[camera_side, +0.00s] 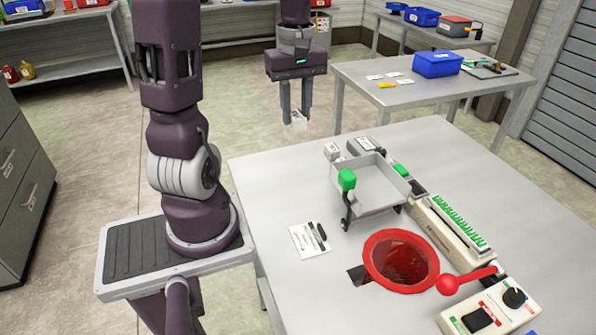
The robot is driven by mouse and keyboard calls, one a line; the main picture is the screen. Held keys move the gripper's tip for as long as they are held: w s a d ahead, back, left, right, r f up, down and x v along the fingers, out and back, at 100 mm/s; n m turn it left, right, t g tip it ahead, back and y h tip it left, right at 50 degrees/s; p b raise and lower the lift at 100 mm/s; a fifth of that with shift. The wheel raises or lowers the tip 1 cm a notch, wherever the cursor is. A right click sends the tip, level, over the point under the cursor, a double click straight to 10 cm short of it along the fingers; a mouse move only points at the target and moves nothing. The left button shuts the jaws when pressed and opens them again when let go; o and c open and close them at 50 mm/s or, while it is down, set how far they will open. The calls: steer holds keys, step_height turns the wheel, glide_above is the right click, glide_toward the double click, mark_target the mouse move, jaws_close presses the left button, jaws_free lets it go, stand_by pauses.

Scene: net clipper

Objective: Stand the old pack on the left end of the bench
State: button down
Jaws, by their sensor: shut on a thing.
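My gripper (295,108) hangs fingers down at the top centre. It is shut on a small white pack (296,118), taken to be the old pack, held between the fingertips. The fingers partly hide it, and its markings are too small to read. The pack is in the air, with floor seen behind it, above the far left corner of the grey bench (265,185) in the picture. Its height over the bench and exact place cannot be told from this one view.
A grey tray (375,187) with green-knobbed lever (347,180), red-rimmed bin (400,260), green-topped rack (452,228), control box (490,310) and white card (308,240) occupy the bench. Its left strip is bare.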

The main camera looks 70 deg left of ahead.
step_height(320, 180, down, 18)
steer(key=shift+w+f, duration=0.15)
steer(key=shift+f, duration=0.15)
steer(key=c, duration=1.1)
jaws_free()
step_height(320, 180, up, 12)
steer(key=s+d+r+m+t, duration=0.2)
steer(key=s+d+r+m, duration=0.2)
steer(key=d+m, duration=0.5)
steer(key=s+d+r+m+t, duration=0.3)
steer(key=s+d+r+m, duration=0.2)
steer(key=d+r+m, duration=0.4)
steer(key=shift+d+t, duration=0.3)
steer(key=shift+d, duration=0.65)
